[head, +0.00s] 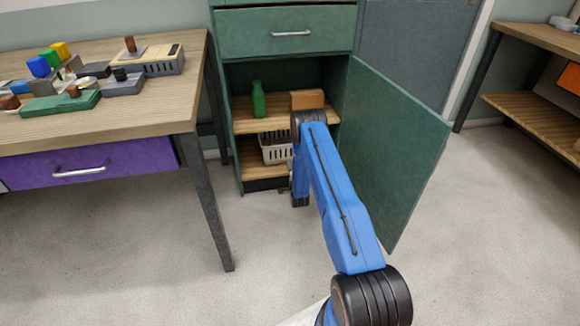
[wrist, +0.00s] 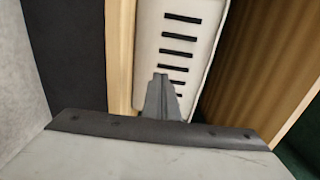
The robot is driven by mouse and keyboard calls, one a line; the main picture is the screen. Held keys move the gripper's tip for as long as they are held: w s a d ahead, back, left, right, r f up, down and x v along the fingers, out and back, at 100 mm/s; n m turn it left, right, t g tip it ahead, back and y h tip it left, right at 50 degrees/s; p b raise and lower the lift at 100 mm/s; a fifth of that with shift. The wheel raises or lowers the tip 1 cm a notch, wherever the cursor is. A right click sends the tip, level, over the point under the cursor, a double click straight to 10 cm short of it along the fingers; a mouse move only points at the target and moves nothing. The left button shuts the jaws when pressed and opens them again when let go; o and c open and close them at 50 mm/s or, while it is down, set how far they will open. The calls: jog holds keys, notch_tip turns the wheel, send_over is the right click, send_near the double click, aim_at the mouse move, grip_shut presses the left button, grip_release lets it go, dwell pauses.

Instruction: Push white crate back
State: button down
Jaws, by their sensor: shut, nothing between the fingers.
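The white crate (head: 274,150) sits on the lower shelf (head: 262,174) of the green cabinet, partly hidden behind my arm. In the wrist view, the crate's slotted wall (wrist: 180,32) stands straight ahead between two wooden boards. My gripper (wrist: 162,84) is shut and empty, with its tips in front of that slotted wall. I cannot tell whether the tips touch the crate. In the head view my gripper is mostly hidden by the arm, low at the cabinet front.
The cabinet door (head: 398,150) hangs open to the right of my arm. A green bottle (head: 258,100) and an orange-brown box (head: 307,99) stand on the shelf above. A table (head: 100,118) with a purple drawer is at left. The floor in front is clear.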

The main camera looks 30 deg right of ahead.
jog(key=v, duration=0.9)
jog(key=w+a+r+n+g+y, duration=0.1)
jog(key=w+a+r+n+g, duration=0.15)
jog(key=r, duration=0.95)
jog(key=w+a+r+n+g+y, duration=0.1)
jog(key=w+a+r+n, duration=0.15)
jog(key=r, duration=0.95)
jog(key=s+a+r+n+g+y, duration=0.1)
jog(key=s+a+r+n, duration=0.3)
jog(key=r, duration=0.6)
jog(key=s+a+r+n+g, duration=0.2)
jog(key=s+a+r, duration=0.3)
jog(key=r, duration=0.5)
jog(key=s+a+r+n+g, duration=0.15)
jog(key=s+r, duration=0.25)
jog(key=s, duration=0.4)
jog(key=s+a+r+n+y, duration=0.15)
jog(key=s+r, duration=0.25)
jog(key=s, duration=0.4)
jog(key=s+a+r+n+g, duration=0.1)
jog(key=s+a+r+n, duration=0.2)
jog(key=s, duration=0.5)
jog(key=s+a+n+g, duration=0.1)
jog(key=s+n, duration=0.1)
jog(key=s, duration=1.2)
jog(key=s+a+r+n+g, duration=0.1)
jog(key=s+a+n+g, duration=0.1)
jog(key=s, duration=1.2)
jog(key=shift+s+r+g, duration=0.3)
jog(key=shift+s, duration=0.1)
